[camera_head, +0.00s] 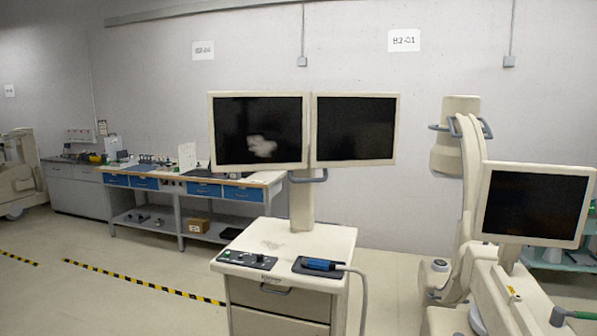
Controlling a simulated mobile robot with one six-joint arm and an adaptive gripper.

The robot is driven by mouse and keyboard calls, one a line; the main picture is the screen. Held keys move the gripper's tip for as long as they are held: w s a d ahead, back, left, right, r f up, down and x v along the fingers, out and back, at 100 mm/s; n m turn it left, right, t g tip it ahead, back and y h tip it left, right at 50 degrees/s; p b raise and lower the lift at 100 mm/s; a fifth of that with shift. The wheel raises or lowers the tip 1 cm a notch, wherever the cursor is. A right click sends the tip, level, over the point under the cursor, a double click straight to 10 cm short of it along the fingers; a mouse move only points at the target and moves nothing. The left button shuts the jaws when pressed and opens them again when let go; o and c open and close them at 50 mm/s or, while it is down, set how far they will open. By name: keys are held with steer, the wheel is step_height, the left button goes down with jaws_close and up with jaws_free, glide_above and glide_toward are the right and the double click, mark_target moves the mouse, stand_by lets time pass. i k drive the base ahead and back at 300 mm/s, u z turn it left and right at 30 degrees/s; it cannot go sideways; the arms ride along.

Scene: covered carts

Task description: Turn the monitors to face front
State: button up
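Two cream-framed monitors with dark screens stand side by side on one post above a cream cart (290,243). The left monitor (259,130) shows a pale blotch low on its screen. The right monitor (354,129) is dark and looks slightly narrower. Both screens are visible from here, and their inner edges meet near the post. A blue-grey handle (308,176) sits just below them at the post. A third monitor (534,204) is on the machine at the right, its screen also visible and slightly tilted. My gripper is not in view.
The cart top carries a control panel (247,259) and a blue handpiece (319,265) with a cable hanging at the right. A C-shaped machine (466,200) stands close on the right. A workbench (226,181) lines the back wall. Floor at left is open, with striped tape (140,281).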

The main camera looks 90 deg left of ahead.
mark_target(249, 131)
steer(key=u, duration=0.05)
steer(key=k, duration=0.15)
steer(key=u, duration=2.55)
steer(key=i, duration=1.15)
steer(key=u, duration=0.25)
